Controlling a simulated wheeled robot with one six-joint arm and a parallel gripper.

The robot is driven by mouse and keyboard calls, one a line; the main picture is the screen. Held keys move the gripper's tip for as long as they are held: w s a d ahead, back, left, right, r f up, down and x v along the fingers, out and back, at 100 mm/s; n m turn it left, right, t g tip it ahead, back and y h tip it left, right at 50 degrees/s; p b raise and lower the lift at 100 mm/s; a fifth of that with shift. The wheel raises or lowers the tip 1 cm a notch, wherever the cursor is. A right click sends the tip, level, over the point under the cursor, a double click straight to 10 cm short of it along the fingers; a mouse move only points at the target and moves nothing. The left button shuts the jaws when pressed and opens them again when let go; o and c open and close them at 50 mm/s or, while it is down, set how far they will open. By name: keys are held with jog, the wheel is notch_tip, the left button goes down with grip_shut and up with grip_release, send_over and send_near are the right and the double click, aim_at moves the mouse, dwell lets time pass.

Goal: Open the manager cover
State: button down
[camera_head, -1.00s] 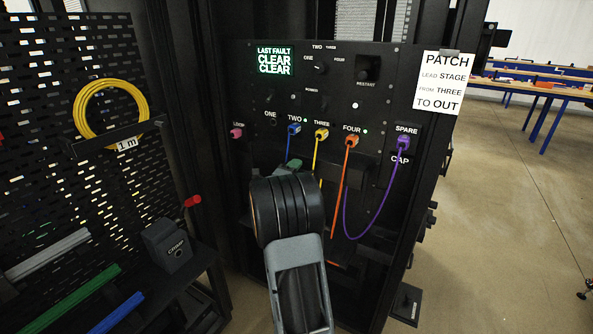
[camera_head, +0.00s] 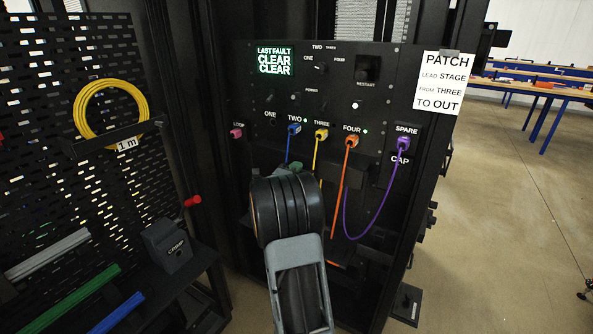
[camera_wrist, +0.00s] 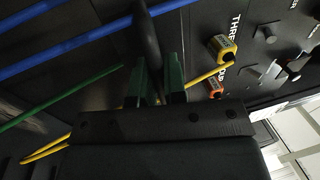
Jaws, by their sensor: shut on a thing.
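My gripper shows its green fingertips (camera_wrist: 158,80) in the wrist view, closed around a dark upright bar. This bar (camera_wrist: 148,35) appears to be the manager cover's handle. In the head view my gripper (camera_head: 290,167) is in front of the rack, below the port row, and my wrist hides much of what lies behind it. The dark manager cover (camera_head: 356,172) is hard to make out against the black rack. How far it stands open cannot be told.
Blue (camera_head: 292,130), yellow (camera_head: 321,134), orange (camera_head: 351,142) and purple (camera_head: 403,143) patch leads hang close around my gripper. A pegboard (camera_head: 60,150) with a coiled yellow cable (camera_head: 110,84) stands at left. Open floor (camera_head: 510,220) lies right of the rack.

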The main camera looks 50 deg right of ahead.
notch_tip(320, 180, down, 7)
jog(key=b, duration=0.2)
jog(key=shift+r, duration=0.2)
jog(key=c, duration=1.2)
grip_release()
jog(key=shift+a, duration=0.15)
jog(key=v, duration=1.3)
jog(key=shift+a, duration=0.3)
jog(key=shift+s, duration=0.1)
